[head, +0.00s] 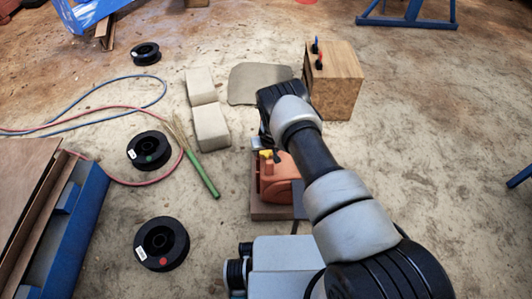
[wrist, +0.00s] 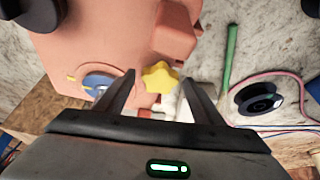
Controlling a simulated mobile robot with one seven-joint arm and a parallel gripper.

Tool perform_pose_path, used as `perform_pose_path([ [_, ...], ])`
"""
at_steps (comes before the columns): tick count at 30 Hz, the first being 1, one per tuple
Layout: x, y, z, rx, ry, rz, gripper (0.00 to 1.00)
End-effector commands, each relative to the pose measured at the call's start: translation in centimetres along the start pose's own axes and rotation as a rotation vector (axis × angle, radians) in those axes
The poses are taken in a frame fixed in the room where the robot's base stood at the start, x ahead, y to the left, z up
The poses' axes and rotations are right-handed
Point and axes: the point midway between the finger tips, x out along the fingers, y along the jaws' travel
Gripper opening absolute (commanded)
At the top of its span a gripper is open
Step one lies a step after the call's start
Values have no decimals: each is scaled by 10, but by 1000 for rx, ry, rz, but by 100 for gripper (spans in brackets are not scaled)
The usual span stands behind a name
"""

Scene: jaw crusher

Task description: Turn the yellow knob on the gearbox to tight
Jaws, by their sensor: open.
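The yellow knob (wrist: 160,77) is star-shaped and sits at the edge of the orange gearbox (wrist: 105,45) in the wrist view. In the head view the yellow knob (head: 266,154) shows on the near side of my arm, and the gearbox (head: 281,180) rests on a brown base. My gripper (wrist: 163,80) is open, with one finger to the left and one to the right of the knob. Both fingers look apart from it. A blue round dial (wrist: 98,84) with a yellow mark is left of the left finger. The fingertips are hidden in the head view.
Black spools (head: 149,151) lie left of the gearbox, near a green-handled brush (head: 200,172) and pale blocks (head: 210,127). A wooden box (head: 335,82) with small levers stands beyond my arm. Blue and red cables cross the floor at left. The floor at right is mostly clear.

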Motion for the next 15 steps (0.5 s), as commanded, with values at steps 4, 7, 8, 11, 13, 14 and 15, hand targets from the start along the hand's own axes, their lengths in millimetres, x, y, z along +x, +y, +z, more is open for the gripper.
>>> perform_pose_path([
  [4,2,0,-1,1,1,0,62],
  [7,2,0,-1,1,1,0,62],
  [8,2,0,-1,1,1,0,62],
  [11,2,0,-1,1,0,0,50],
  [13,2,0,0,1,0,0,38],
  [14,2,0,0,1,0,0,33],
  [15,2,0,0,1,0,0,26],
])
